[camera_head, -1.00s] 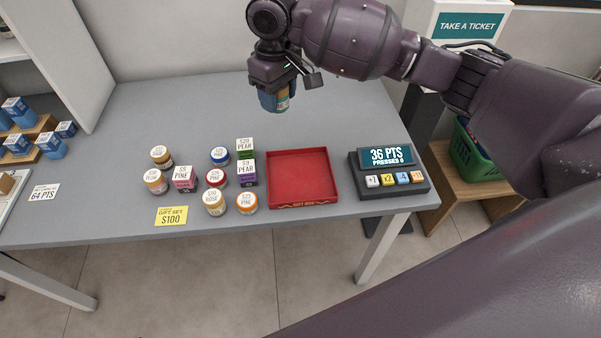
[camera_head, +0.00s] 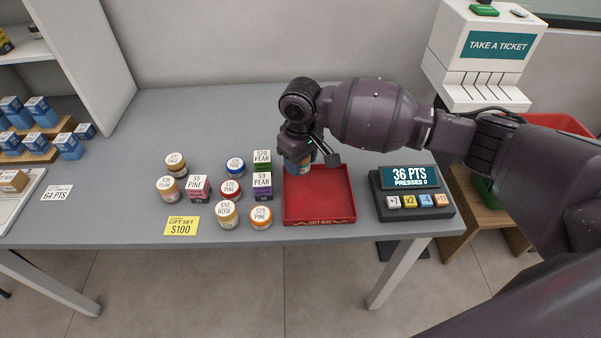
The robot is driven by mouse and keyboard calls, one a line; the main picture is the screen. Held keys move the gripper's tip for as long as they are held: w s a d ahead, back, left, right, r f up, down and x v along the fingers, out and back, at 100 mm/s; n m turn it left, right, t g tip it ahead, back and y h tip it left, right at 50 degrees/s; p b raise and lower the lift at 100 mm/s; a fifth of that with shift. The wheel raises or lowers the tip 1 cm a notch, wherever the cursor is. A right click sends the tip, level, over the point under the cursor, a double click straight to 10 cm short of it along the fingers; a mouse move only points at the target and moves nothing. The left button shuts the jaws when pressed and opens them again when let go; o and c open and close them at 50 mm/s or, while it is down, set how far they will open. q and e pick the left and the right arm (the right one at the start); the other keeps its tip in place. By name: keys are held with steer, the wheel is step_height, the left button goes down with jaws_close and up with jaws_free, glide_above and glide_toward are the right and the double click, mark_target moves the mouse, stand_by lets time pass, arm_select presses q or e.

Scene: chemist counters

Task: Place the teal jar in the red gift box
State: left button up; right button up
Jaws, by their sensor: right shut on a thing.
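My right gripper (camera_head: 300,162) is shut on a jar, the teal jar (camera_head: 304,167), which is mostly hidden by the fingers. It is over the back left part of the red gift box (camera_head: 319,222). The box is a shallow open red tray near the counter's front edge, and its visible floor is empty. I cannot tell whether the jar touches the box floor. My left gripper is not in view.
A yellow price card (camera_head: 181,226) lies at the front.

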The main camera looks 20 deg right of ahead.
mark_target(301, 183)
step_height(301, 183, down, 4)
steer(key=shift+f+b, duration=0.25)
steer(key=shift+b, duration=0.2)
steer(key=shift+f, duration=0.15)
steer(key=o, duration=0.7)
steer(key=shift+f, duration=0.1)
